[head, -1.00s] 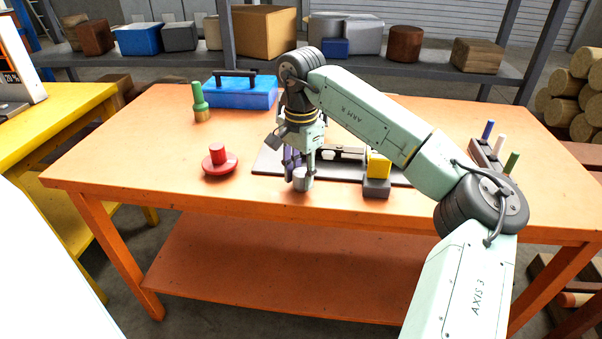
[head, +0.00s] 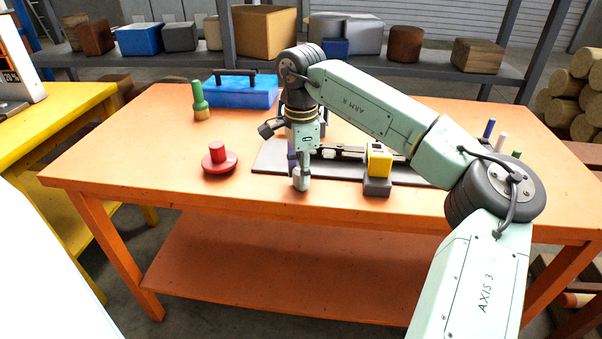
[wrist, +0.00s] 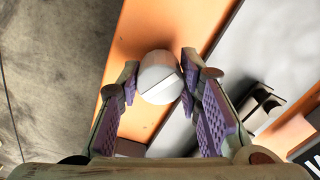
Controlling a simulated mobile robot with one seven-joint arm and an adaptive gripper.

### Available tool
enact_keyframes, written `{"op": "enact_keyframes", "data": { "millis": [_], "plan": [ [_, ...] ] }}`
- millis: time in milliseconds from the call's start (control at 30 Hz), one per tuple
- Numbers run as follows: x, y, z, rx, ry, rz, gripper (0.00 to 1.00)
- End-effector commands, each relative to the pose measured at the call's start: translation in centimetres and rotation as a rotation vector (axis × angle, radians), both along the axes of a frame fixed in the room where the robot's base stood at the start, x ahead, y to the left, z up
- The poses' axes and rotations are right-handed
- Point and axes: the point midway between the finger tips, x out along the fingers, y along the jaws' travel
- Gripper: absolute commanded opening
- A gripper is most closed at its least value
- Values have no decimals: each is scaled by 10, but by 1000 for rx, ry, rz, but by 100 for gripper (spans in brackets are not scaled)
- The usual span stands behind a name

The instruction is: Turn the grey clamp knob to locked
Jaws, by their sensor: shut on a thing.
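The grey clamp knob (head: 301,182) is a short light-grey cylinder near the front edge of the orange table, by the front edge of a grey plate (head: 268,160). In the wrist view the knob (wrist: 156,70) shows its round top with a white line running diagonally from lower left to upper right. My gripper (wrist: 159,86) has its purple pads on either side of the knob and is shut on it. In the head view my gripper (head: 301,172) points down over the knob and hides part of it. I cannot make out any locked mark.
A yellow block on a dark base (head: 377,187) stands close to the right. A red knob on a round base (head: 220,165) is to the left. A green-topped object (head: 199,98) and a blue case (head: 240,92) stand farther back. The table's front left is clear.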

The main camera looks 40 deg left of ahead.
Motion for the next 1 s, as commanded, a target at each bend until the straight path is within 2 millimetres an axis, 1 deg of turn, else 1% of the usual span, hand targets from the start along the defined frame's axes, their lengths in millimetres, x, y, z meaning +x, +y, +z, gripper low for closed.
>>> {"op": "enact_keyframes", "data": {
  "millis": [700,1000],
  "plan": [
    [1,0,0,0,-4,-678,4],
    [1,0,0,0,-4,-919,4]
  ]
}}
